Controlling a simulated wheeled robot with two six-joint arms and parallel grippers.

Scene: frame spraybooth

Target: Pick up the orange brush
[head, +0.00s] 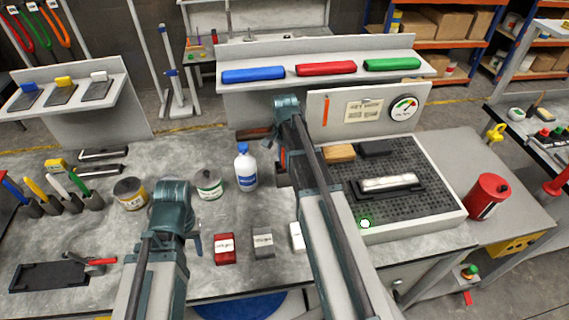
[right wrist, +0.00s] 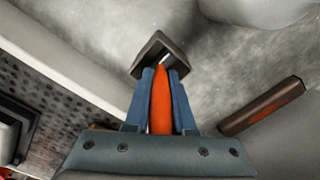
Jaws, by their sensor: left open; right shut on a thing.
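In the right wrist view, the orange brush (right wrist: 160,105) is between the blue fingers of my right gripper (right wrist: 163,76), which is shut on it. A dark square holder (right wrist: 150,52) is just past the fingertips. I cannot tell whether the brush's far end is inside it. In the head view, my right arm crosses the middle and largely hides the gripper; a bit of orange shows beside it. My left gripper (head: 194,240) is open over the table at the left, apart from the brush, its fingers partly hidden by its wrist.
A white bottle (head: 246,168) stands left of my right arm, with a green-labelled can (head: 208,184) beside it. Red (head: 225,248) and grey (head: 263,245) blocks lie in front. A perforated tray (head: 440,192) with a white-topped piece is on the right, near a red canister (head: 486,196).

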